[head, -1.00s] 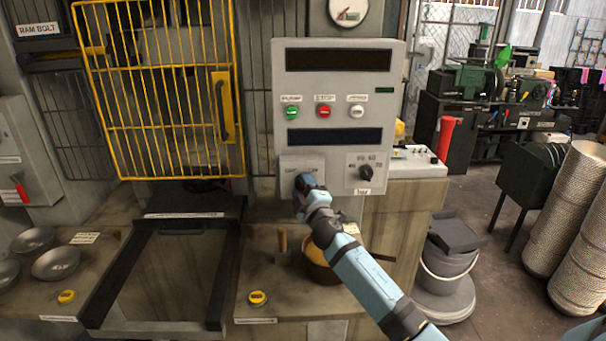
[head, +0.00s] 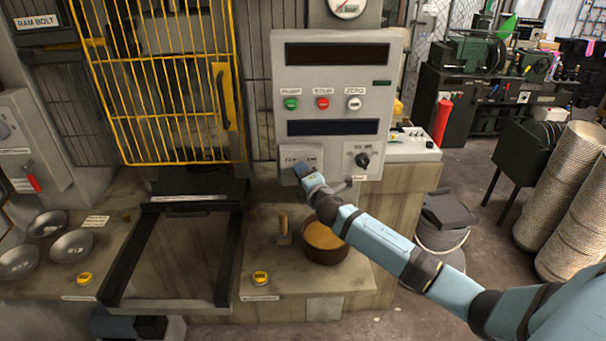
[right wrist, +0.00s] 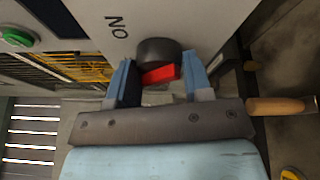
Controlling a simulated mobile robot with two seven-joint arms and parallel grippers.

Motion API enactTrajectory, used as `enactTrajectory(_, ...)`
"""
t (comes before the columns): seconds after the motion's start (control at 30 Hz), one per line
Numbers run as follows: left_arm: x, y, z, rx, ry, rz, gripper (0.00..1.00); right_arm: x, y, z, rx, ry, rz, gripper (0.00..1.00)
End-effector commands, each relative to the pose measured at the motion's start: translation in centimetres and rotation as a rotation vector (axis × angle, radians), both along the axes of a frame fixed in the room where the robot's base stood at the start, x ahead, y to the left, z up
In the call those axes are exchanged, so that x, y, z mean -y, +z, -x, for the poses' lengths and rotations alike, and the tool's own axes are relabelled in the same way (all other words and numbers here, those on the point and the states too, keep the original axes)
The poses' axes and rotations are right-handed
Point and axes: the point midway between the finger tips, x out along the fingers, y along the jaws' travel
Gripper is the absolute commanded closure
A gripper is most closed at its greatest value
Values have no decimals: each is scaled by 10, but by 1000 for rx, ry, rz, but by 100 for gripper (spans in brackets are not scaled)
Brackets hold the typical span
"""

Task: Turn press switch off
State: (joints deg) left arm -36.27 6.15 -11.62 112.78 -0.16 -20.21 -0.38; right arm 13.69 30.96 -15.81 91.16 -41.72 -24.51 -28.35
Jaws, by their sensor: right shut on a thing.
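The grey control panel (head: 375,105) stands at the centre of the head view. The press switch, a dark round knob (right wrist: 157,50) with a red mark, shows in the right wrist view beside the lettering "ON". My right gripper (head: 301,172) is at the panel's lower-left plate, and its blue fingers (right wrist: 160,80) are shut on the switch, one on each side. In the head view the gripper hides the knob, so its exact setting is hard to read. My left gripper is not recognisable in either view.
Green, red and white buttons (head: 323,103) sit above, and another dark selector knob (head: 362,160) is to the right. A brown bowl (head: 328,252) and a wooden-handled tool (head: 283,228) stand on the bench below. A yellow cage door (head: 165,90) is to the left.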

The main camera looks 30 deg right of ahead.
Motion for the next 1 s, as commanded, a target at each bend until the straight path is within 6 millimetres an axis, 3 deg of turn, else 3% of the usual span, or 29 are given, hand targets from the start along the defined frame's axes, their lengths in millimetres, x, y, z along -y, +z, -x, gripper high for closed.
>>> enactTrajectory(0.47,-1,2,-9,11,0,-1,57,0,0,0,-6,-1,14,77)
enactTrajectory(0.5,-1,2,-8,11,0,-1,57,0,0,0,-6,-1,14,44)
enactTrajectory(0.57,-1,3,-8,11,0,-1,57,0,0,0,-6,-1,13,31)
enactTrajectory(0.87,-1,3,-5,9,-1,-1,57,0,0,1,-6,-1,11,31)
enactTrajectory(1.0,-1,-1,-3,7,-4,-5,57,-2,-2,14,-7,0,12,31)
